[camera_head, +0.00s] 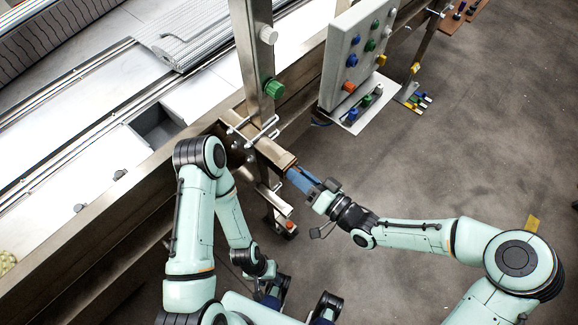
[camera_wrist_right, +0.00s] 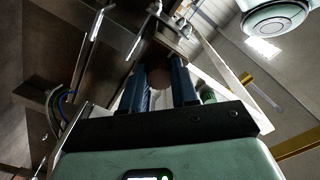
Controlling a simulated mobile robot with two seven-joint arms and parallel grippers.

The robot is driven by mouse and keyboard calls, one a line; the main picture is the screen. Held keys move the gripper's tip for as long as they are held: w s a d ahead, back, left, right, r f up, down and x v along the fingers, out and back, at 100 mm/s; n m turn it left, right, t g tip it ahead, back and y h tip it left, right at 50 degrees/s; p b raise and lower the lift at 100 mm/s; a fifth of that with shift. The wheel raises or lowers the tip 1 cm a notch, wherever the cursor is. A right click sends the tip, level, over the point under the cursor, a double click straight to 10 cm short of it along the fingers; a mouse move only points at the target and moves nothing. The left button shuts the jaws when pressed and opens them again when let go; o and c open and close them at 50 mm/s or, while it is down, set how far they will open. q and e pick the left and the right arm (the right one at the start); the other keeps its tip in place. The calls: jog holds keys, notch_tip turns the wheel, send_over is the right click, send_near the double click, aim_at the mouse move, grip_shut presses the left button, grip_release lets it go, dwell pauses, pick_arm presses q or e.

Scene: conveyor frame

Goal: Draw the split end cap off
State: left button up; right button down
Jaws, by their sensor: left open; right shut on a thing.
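The end cap (camera_head: 287,164) is at the outer end of the brown metal beam (camera_head: 268,148) in the head view. My right gripper (camera_head: 297,176) has its blue fingers shut on it, in line with the beam. In the right wrist view a round brownish face (camera_wrist_right: 158,78) shows between the two blue fingers, close to the beam end (camera_wrist_right: 160,42). The fingers hide much of the cap, and I cannot see its split or any gap at the beam. My left gripper (camera_head: 271,287) is low, below the beam, open and apart from the cap.
A steel post (camera_head: 254,60) with a green knob (camera_head: 274,88) rises beside the beam. A grey button panel (camera_head: 357,55) stands to the right above a white shelf (camera_head: 362,112). The conveyor frame (camera_head: 100,205) fills the left. The floor (camera_head: 460,140) at right is largely clear.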

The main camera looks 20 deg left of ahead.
jog(key=shift+d, duration=0.25)
jog(key=shift+p+v, duration=0.5)
jog(key=shift+v, duration=2.1)
